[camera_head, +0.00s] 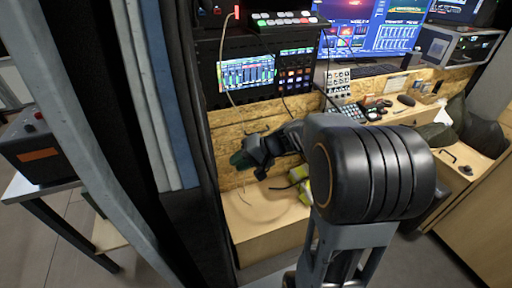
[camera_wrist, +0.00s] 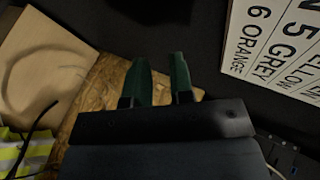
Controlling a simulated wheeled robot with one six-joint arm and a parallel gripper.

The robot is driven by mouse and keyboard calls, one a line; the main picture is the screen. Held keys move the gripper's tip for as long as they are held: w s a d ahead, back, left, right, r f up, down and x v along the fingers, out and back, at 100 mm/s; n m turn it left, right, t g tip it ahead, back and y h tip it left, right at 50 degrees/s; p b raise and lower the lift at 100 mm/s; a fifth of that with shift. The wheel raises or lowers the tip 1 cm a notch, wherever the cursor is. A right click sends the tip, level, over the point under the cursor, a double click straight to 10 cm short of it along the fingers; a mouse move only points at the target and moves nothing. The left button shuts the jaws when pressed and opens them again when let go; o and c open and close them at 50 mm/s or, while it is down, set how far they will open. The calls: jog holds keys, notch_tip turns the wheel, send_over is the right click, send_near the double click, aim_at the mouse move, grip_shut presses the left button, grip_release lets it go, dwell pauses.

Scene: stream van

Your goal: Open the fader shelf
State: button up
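My gripper (camera_head: 241,160) is in front of the wooden back panel, below the black rack (camera_head: 212,88) with the lit mixer screen (camera_head: 246,72). In the wrist view its two dark green fingers (camera_wrist: 161,60) stand apart, with nothing between them. I cannot tell for sure which part is the fader shelf. A light panel with knobs and buttons (camera_head: 338,84) stands right of the rack. A wooden desk ledge (camera_head: 418,116) with small black controls lies further right. My arm hides part of the area below it.
A wooden bench (camera_head: 255,225) with a yellow item (camera_head: 304,190) and cables lies below. A white label sign (camera_wrist: 275,40) shows in the wrist view. A grey post (camera_head: 85,130) and dark curtain stand left. A black box (camera_head: 38,145) sits on a side table.

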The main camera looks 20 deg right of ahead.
jog(key=w+d+f+m+t+y+b, duration=0.25)
jog(key=w+d+f+t+b, duration=0.2)
jog(key=w+d+f, duration=0.3)
jog(key=m+t+h+b, duration=0.5)
jog(key=m+t, duration=0.1)
jog(key=t, duration=0.4)
send_near(259, 132)
jog(key=x, duration=1)
jog(key=shift+w+a+f+b, duration=0.1)
jog(key=shift+w+f+b, duration=0.1)
jog(key=shift+f+b, duration=0.1)
grip_shut()
